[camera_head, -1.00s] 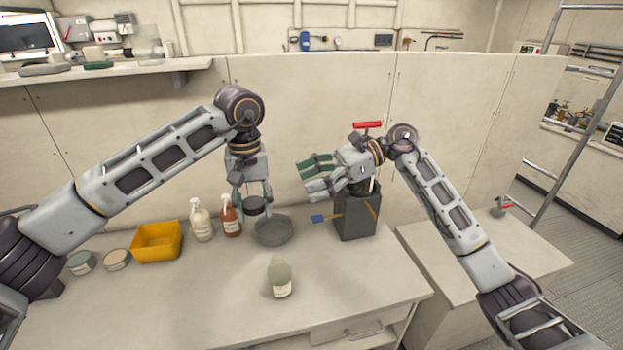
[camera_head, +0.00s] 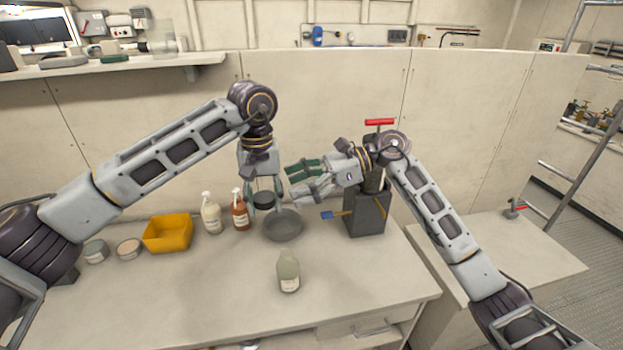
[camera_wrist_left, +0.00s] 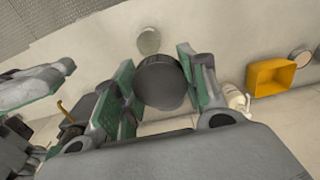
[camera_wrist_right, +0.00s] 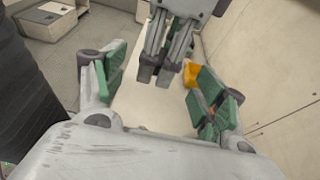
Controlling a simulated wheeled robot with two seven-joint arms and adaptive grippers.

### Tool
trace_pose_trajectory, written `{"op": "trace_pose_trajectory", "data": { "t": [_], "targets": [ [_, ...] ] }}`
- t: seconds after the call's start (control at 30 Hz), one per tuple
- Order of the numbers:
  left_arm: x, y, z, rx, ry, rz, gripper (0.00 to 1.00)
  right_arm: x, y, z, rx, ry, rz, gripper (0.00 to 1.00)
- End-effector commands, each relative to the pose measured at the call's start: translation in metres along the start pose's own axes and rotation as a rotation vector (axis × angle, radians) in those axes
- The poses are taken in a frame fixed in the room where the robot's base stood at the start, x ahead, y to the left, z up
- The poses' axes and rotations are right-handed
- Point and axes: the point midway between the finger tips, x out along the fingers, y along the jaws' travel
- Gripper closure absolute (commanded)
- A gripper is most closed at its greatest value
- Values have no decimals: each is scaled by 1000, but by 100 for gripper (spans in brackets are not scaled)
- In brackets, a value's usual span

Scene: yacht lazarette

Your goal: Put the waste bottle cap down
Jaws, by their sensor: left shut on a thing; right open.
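The waste bottle cap, a dark round cap (camera_head: 264,199), is held between the fingers of my left gripper (camera_head: 264,206). It also shows as a dark disc between the green pads in the left wrist view (camera_wrist_left: 160,82). The cap is in front of the back wall, near the rim of a grey round dish (camera_head: 284,226); its exact height over the bench is unclear. My right gripper (camera_head: 296,180) is open and empty, just right of the left gripper. A pale green bottle (camera_head: 288,272) stands upright on the bench, nearer the front.
An orange spray bottle (camera_head: 240,214), a white spray bottle (camera_head: 212,217) and a yellow bin (camera_head: 168,234) stand left of the dish. A dark box (camera_head: 366,215) with a blue-ended tool stands right. The bench front (camera_head: 200,290) is largely clear left of the green bottle.

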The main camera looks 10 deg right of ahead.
Motion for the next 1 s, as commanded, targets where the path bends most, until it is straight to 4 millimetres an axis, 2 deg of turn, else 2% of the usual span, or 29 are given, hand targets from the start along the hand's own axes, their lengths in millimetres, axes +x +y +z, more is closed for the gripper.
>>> {"op": "trace_pose_trajectory", "data": {
  "t": [0.2, 0.5, 0.97, 1.0],
  "targets": [
    [0, 0, 0, 0, 0, 0, 91, 27, 0, 0, 0, -3, 2, 29],
    [0, 0, 0, 0, 0, 0, 91, 56, 0, 0, 0, -2, 1, 29],
    [0, 0, 0, 0, 0, 0, 91, 62, 0, 0, 1, -1, -1, 29],
    [0, 0, 0, 0, 0, 0, 91, 62, 0, 0, 1, -1, 0, 33]
  ]
}}
